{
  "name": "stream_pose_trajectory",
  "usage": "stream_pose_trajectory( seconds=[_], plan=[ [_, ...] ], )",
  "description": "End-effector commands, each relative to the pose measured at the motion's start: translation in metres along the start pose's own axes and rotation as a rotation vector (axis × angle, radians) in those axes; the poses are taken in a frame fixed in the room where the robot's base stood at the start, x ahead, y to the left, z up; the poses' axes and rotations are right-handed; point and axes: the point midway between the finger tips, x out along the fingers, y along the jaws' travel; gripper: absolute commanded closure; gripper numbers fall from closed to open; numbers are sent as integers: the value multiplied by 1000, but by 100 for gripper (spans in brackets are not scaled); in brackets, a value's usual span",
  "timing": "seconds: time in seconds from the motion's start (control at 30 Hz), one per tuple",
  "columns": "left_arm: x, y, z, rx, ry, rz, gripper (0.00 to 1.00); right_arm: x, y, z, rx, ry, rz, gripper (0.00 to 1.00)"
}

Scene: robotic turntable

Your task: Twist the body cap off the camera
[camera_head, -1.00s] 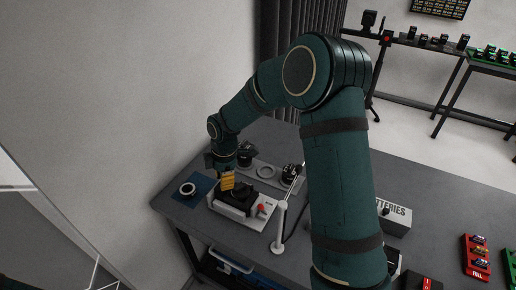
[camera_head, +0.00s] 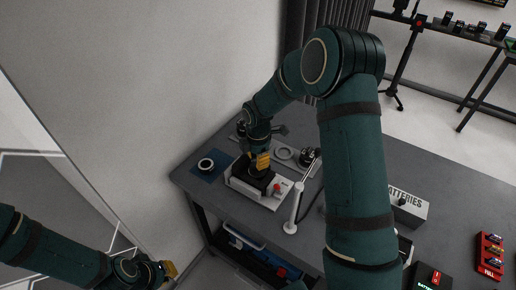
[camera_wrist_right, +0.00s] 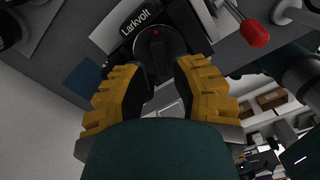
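The camera (camera_wrist_right: 188,20) is a dark body marked Larkvolt, standing on the white turntable unit (camera_head: 238,183). Its round black body cap (camera_wrist_right: 155,42), with a small red dot, faces my right wrist camera. My right gripper (camera_wrist_right: 160,72) has its yellow fingers apart, one on either side of the cap's near part. I cannot tell whether they touch it. In the head view this gripper (camera_head: 262,161) is over the unit and hides much of the camera. My left gripper (camera_head: 168,269) is low at the left, away from the table, with its fingers too small to judge.
A blue mat (camera_head: 203,167) with a white-rimmed ring (camera_head: 206,164) lies left of the unit. A batteries box (camera_head: 405,205) stands farther right. The table's front edge is near.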

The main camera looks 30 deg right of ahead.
Motion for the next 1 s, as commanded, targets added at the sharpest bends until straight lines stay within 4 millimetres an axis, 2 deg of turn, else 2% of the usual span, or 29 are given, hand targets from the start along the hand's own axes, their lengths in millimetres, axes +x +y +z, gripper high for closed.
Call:
stream_pose_trajectory(
  seconds=[0.1,0.23,0.63,0.67,0.7,0.73,1.0],
  plan=[
    [1,0,0,0,0,0,100,17,0,0,0,0,-2,76],
    [1,0,0,0,0,0,100,28,0,0,1,0,-1,76],
    [1,0,0,0,0,0,100,33,0,0,1,0,1,76],
    [1,0,0,0,0,0,100,33,0,0,1,0,1,79],
    [1,0,0,0,0,0,100,33,0,0,1,0,1,93],
    [1,0,0,0,0,0,100,33,0,0,1,0,1,100],
    [1,0,0,0,0,0,100,33,0,0,-4,1,0,100]
  ],
)
